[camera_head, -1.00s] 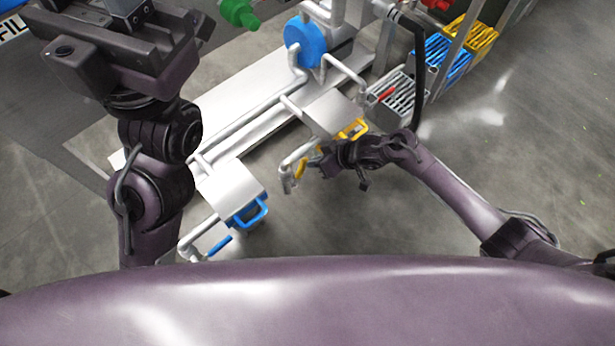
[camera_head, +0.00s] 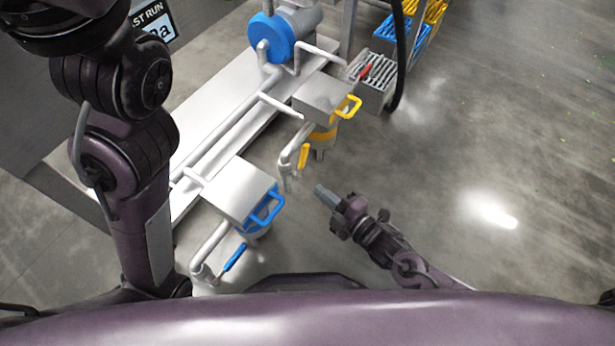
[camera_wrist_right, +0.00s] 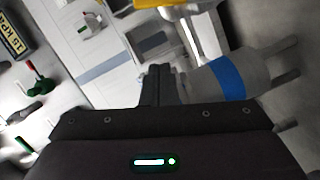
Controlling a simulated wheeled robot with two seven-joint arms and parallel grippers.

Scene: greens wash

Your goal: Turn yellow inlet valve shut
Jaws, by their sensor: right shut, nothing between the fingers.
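The yellow valve lever (camera_head: 303,156) sits on the grey inlet pipe (camera_head: 287,165) below the yellow-handled box unit (camera_head: 320,98) in the head view. It stands nearly upright in the picture, beside the pipe; its exact angle to the pipe is hard to tell. My right gripper (camera_head: 320,191) is shut and empty, below and right of the lever, with a clear gap between them. Its shut fingers (camera_wrist_right: 165,84) also show in the wrist view, holding nothing. My left arm is at the left edge of the head view; its gripper is out of frame.
A blue valve lever (camera_head: 234,257) and blue-handled unit (camera_head: 240,190) stand nearer me. A blue round housing (camera_head: 270,37) is at the back. A grey crate (camera_head: 372,82) with a red item stands behind right. The floor (camera_head: 460,170) at right is open.

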